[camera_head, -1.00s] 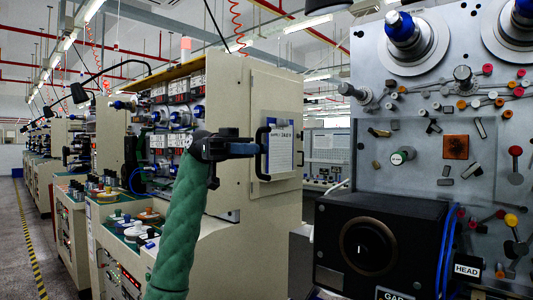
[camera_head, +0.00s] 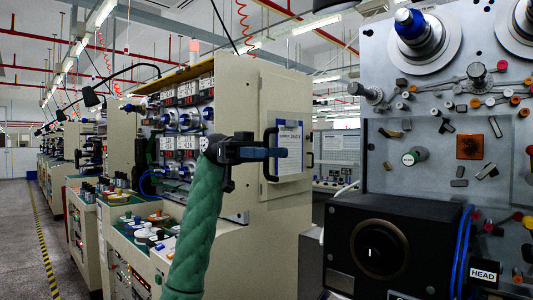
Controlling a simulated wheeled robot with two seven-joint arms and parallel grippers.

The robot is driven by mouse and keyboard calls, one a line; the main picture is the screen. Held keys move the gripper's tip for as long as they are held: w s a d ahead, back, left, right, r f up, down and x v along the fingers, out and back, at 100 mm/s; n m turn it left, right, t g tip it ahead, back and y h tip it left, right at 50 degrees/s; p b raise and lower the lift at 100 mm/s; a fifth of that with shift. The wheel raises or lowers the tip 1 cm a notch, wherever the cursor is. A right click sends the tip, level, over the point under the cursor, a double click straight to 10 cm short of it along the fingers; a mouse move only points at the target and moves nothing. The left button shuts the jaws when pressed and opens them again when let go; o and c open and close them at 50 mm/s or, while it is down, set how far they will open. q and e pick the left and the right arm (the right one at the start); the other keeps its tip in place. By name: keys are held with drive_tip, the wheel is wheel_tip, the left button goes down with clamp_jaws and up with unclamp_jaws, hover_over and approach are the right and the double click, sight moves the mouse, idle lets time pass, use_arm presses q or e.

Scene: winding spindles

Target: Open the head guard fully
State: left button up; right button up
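The machine on the right carries a clear, see-through panel (camera_head: 410,185) in front of its small rollers and levers; I take this to be the head guard. Its outline is faint, so I cannot tell how far open it stands. A white HEAD label (camera_head: 485,272) is below it, at the lower right. My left gripper (camera_head: 285,153) is at the end of the green-sleeved arm, well to the left of the panel. It overlaps a black handle and a clipboard on a cream cabinet in the picture. Its fingers show side-on, so their gap is hidden. My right gripper is out of view.
The cream cabinet (camera_head: 240,110) with its black handle (camera_head: 265,160) and clipboard (camera_head: 289,145) stands behind my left arm. A black box (camera_head: 440,225) with a round dial juts out below the panel. Blue cables (camera_head: 463,250) hang beside it. An aisle runs at far left.

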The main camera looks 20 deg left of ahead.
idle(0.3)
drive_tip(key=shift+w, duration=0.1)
